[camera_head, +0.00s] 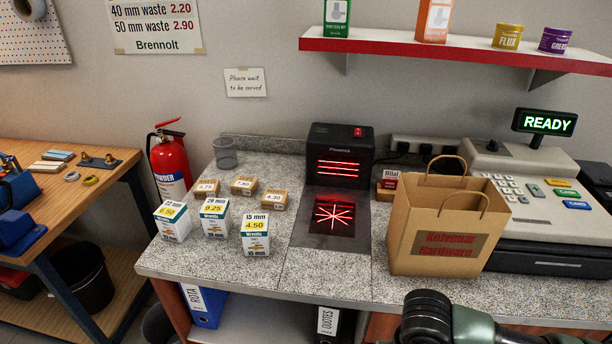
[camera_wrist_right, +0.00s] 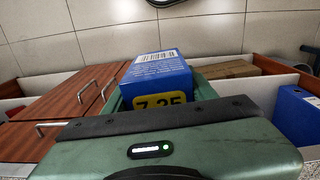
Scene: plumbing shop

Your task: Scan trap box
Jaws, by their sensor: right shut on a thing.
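My right gripper (camera_wrist_right: 163,95) is shut on a blue box (camera_wrist_right: 157,70) in the right wrist view. The box has a white barcode label on one face and a yellow 7.25 price label on another. I cannot read whether it is the trap box. In the head view only part of my right arm shows at the bottom right; its gripper and the box are outside that view. The black scanner (camera_head: 340,143) stands on the counter with red lines lit in its upright window. Its flat glass plate (camera_head: 333,214) shows a red star pattern. My left gripper is not in view.
White price-labelled boxes (camera_head: 255,233) and small brown boxes (camera_head: 275,198) stand left of the scanner. A paper bag (camera_head: 440,228) stands to its right, before the till (camera_head: 525,190), whose display (camera_head: 545,122) reads READY. The scanner plate is clear.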

